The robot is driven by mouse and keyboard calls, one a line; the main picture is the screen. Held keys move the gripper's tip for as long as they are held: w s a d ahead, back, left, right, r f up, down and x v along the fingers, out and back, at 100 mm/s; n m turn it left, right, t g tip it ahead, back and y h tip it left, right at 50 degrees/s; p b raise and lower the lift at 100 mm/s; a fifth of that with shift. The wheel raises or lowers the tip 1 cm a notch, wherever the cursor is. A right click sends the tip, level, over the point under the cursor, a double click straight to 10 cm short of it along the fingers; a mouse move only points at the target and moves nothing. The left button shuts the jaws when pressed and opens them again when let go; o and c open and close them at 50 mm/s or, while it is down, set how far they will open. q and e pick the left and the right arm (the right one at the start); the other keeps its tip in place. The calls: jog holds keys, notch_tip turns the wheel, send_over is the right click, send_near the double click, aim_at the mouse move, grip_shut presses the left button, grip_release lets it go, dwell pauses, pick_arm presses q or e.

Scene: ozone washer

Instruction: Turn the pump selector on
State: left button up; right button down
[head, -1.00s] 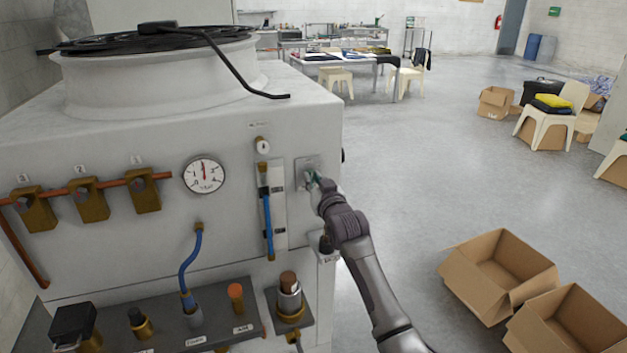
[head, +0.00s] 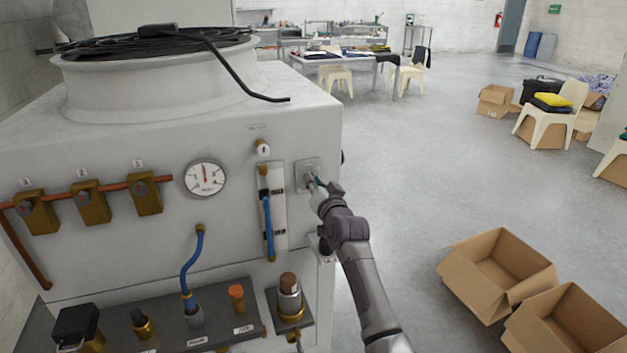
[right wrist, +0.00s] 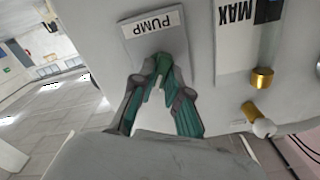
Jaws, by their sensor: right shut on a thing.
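The pump selector sits on a small grey plate (head: 306,163) on the front panel of the white washer, right of the blue-tubed gauge. In the right wrist view the plate (right wrist: 150,44) carries an upside-down "PUMP" label (right wrist: 153,23). My right gripper (head: 316,182) is at this plate, with its green-padded fingers closed together. In the right wrist view the right gripper (right wrist: 160,72) has its fingertips on the selector knob, which they mostly hide. The knob's angle cannot be told. My left gripper is not in view.
A tall gauge strip (head: 279,241) with a blue tube stands just left of the plate. A round dial (head: 205,177) and brass valves (head: 90,202) are further left. Open cardboard boxes (head: 497,268) lie on the floor at right. The floor between is clear.

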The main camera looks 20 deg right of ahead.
jog(key=m+p, duration=0.2)
jog(key=m, duration=0.9)
jog(key=shift+f+m+p, duration=0.15)
jog(key=shift+m+p, duration=0.15)
dwell(0.4)
jog(key=c, duration=1.2)
grip_release()
jog(key=shift+d, duration=0.1)
jog(key=shift+o, duration=0.2)
